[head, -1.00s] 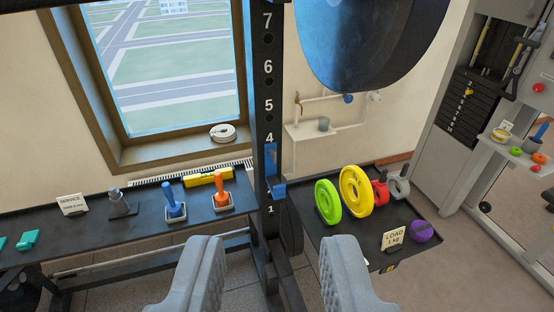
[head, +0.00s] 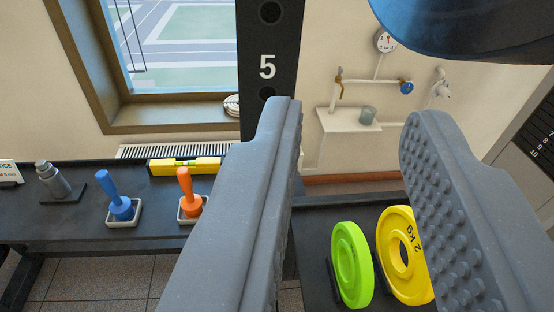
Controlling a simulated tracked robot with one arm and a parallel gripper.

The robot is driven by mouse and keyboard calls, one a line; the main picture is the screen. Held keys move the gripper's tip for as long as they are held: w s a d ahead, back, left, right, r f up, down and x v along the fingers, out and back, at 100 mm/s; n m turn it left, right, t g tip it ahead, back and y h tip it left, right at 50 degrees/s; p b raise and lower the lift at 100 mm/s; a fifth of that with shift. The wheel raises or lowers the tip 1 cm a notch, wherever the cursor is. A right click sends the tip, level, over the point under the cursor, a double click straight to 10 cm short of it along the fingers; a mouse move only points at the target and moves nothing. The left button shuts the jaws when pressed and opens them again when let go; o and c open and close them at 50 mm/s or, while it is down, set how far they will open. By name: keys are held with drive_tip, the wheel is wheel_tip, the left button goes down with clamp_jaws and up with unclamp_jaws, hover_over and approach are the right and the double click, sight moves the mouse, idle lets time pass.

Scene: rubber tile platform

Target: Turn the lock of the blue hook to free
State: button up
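My gripper (head: 355,115) is open, its two grey padded fingers wide apart with nothing between them. The left finger stands in front of the black numbered upright (head: 267,120), which shows the number 5 above the fingertip. The blue hook on this upright and its lock do not show now. The lower upright, where the hook sat in the earlier head view, is hidden behind the left finger. I cannot see how the lock is turned.
A large dark blue disc (head: 480,25) hangs at the upper right. Green (head: 352,265) and yellow (head: 400,250) plates stand below, the yellow partly behind the right finger. A bench at left holds blue (head: 121,205) and orange (head: 188,195) handled tools and a yellow level (head: 185,166).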

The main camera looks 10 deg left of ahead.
drive_tip(key=w+a+f+n+y+p, duration=0.1)
drive_tip(key=w+f+y+p, duration=0.2)
drive_tip(key=f, duration=0.9)
drive_tip(key=w+a+f+n+y+p, duration=0.15)
drive_tip(key=w+f, duration=0.25)
drive_tip(key=f, duration=0.8)
drive_tip(key=shift+y, duration=0.25)
drive_tip(key=shift+d+r+p+x, duration=0.15)
drive_tip(key=shift+p+x, duration=0.35)
drive_tip(key=shift+x, duration=1.5)
drive_tip(key=shift+d+r+p+x, duration=0.15)
drive_tip(key=shift+p+x, duration=0.3)
drive_tip(key=shift+x, duration=1.6)
drive_tip(key=shift+d+p+x, duration=0.15)
drive_tip(key=shift+p+x, duration=0.35)
drive_tip(key=shift+x, duration=1.5)
drive_tip(key=shift+w+a+f, duration=0.1)
drive_tip(key=shift+w+a, duration=0.2)
drive_tip(key=shift+w, duration=0.25)
